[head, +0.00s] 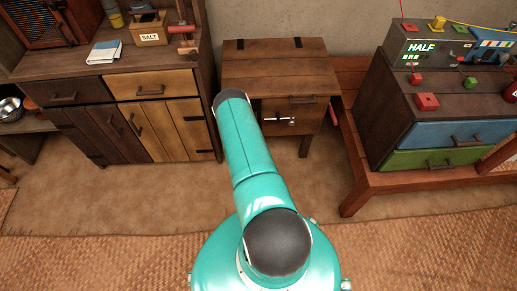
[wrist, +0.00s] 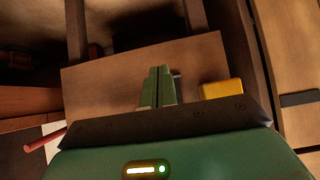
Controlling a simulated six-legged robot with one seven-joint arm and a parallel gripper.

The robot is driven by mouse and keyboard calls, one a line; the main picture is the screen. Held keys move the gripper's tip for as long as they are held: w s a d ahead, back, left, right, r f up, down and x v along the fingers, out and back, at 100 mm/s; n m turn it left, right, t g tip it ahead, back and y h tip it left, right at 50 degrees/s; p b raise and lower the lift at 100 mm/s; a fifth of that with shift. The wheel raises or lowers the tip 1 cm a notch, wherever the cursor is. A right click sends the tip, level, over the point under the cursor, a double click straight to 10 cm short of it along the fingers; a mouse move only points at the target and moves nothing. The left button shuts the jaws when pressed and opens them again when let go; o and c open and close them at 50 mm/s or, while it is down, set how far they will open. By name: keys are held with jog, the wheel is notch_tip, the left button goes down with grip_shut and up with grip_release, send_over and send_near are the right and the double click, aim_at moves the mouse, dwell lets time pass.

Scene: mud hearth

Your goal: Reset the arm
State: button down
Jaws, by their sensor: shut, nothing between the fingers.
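My gripper (wrist: 157,72) shows in the wrist view with its two green fingers together and nothing between them. Behind the fingers is a brown wooden panel (wrist: 100,90). In the head view my teal arm reaches forward towards the middle wooden cabinet (head: 268,65), and its gripper is hidden. The cabinet front has a dark handle and small metal knobs. A yellow block-like piece (wrist: 222,89) lies right of the fingers in the wrist view; I cannot tell what it belongs to.
A wooden cupboard (head: 137,150) with a salt box (head: 149,32) and folded cloth (head: 104,51) stands left. A low red-brown stand (head: 362,190) at right bears a drawer unit (head: 447,133) with blue and green drawers. Bare floor (head: 130,200) lies in front.

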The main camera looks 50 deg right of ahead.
jog(key=shift+s+a+r, duration=0.15)
jog(key=shift+s+a, duration=0.3)
jog(key=shift+a, duration=0.1)
